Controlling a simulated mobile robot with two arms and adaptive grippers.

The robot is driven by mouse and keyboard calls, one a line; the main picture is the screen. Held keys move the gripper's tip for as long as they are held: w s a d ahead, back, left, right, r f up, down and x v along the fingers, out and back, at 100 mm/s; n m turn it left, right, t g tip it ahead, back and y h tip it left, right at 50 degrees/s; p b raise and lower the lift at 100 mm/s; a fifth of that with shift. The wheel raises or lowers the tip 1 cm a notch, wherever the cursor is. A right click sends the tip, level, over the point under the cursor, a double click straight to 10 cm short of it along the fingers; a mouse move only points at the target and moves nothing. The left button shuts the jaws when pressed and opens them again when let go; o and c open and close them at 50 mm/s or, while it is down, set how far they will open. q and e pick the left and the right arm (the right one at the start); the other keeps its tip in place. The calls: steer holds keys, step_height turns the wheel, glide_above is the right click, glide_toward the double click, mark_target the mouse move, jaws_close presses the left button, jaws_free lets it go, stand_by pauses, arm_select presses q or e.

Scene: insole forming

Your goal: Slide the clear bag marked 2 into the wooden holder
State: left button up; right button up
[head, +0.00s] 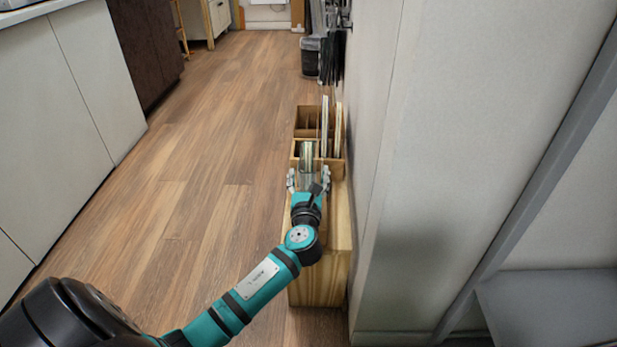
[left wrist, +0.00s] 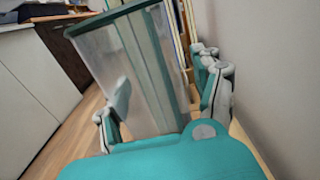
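The clear bag (left wrist: 112,65), see-through with a dark green rim, stands tilted in the left wrist view. A pale green strip shows in or behind it; no number is readable. In the head view my left gripper (head: 308,180) is at the near end of the wooden holder (head: 338,170), its fingers spread wide. In the left wrist view the gripper (left wrist: 165,95) has one finger on each side of the bag. The left finger overlaps the bag's face; I cannot tell whether it touches. My right gripper is not in view.
A dark bin (head: 311,58) is farther back. The wood floor (head: 205,190) to the left is clear.

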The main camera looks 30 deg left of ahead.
arm_select(q)
steer(key=v, duration=1.2)
stand_by(0.6)
